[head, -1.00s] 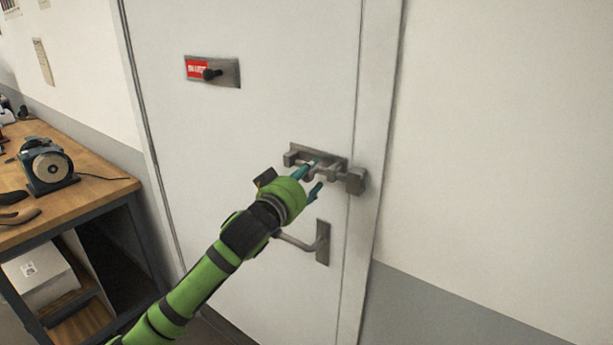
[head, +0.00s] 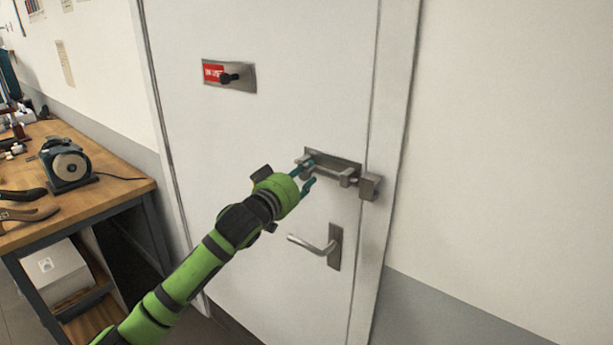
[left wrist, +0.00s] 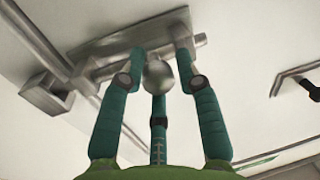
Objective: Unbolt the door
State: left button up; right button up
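The grey metal bolt (head: 333,160) is mounted on the white door (head: 280,115), above the lever handle (head: 318,248). Its keeper (head: 370,187) is on the frame to the right. My left gripper (head: 308,174) is at the bolt's left end. In the left wrist view, its teal fingers (left wrist: 160,62) close around the round bolt knob (left wrist: 158,76); the keeper (left wrist: 46,97) is at left. My right gripper is not in view.
An indicator plate (head: 229,76) with a red sign and black knob is higher on the door. A wooden workbench (head: 105,185) with a grinder (head: 66,163) stands at left. The wall right of the frame is bare.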

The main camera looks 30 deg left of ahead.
pick_arm(q)
jog(key=shift+a+f, duration=0.1)
jog(key=shift+a, duration=0.1)
jog(key=shift+s+d, duration=0.2)
jog(key=shift+s, duration=0.35)
jog(key=s, duration=1.1)
jog(key=shift+a, duration=0.15)
jog(key=shift+w, duration=0.1)
